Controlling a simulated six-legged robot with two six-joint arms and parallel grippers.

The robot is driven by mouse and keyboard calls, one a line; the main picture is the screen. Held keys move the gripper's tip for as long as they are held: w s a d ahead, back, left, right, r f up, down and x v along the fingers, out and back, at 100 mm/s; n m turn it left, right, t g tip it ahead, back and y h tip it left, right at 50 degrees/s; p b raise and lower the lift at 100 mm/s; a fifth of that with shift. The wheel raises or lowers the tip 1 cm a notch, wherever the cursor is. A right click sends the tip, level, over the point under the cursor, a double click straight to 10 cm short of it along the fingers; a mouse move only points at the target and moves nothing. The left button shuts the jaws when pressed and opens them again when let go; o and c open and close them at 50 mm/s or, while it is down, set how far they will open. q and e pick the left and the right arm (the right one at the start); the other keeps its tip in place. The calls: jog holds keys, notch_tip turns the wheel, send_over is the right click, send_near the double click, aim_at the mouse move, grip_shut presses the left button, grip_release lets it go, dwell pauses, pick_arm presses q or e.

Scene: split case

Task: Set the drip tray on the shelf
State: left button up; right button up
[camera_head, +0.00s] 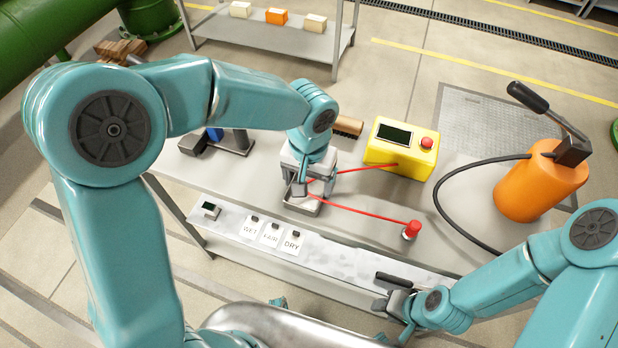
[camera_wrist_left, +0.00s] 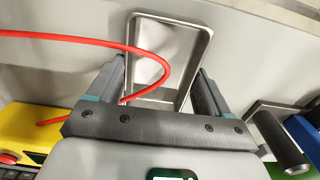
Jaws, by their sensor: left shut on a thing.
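The drip tray (camera_wrist_left: 186,45) is a small shallow grey metal tray. It shows between the fingers of my left gripper (camera_wrist_left: 165,92) in the left wrist view. In the head view my left gripper (camera_head: 302,190) is low over the grey bench (camera_head: 370,212), shut on the tray (camera_head: 300,207), which is partly hidden beneath it. I cannot tell whether the tray touches the bench. A grey ledge (camera_head: 340,262) with WET, FAIR and DRY tags runs along the bench front. My right gripper (camera_head: 388,301) is beside a black handle (camera_head: 402,282) on it; its jaws are unclear.
A red cord (camera_head: 362,212) runs from a yellow box (camera_head: 400,146) past my left gripper to a red knob (camera_head: 411,230), and crosses over the tray in the wrist view. An orange cylinder (camera_head: 540,182) stands right. A low metal stand (camera_head: 290,42) with blocks is behind.

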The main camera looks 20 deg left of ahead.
pick_arm(q)
jog(key=o, duration=1.1)
jog(key=shift+o, duration=0.2)
notch_tip(320, 180, up, 16)
jog(key=p, duration=0.2)
jog(key=shift+r, duration=0.2)
jog(key=shift+s, duration=0.1)
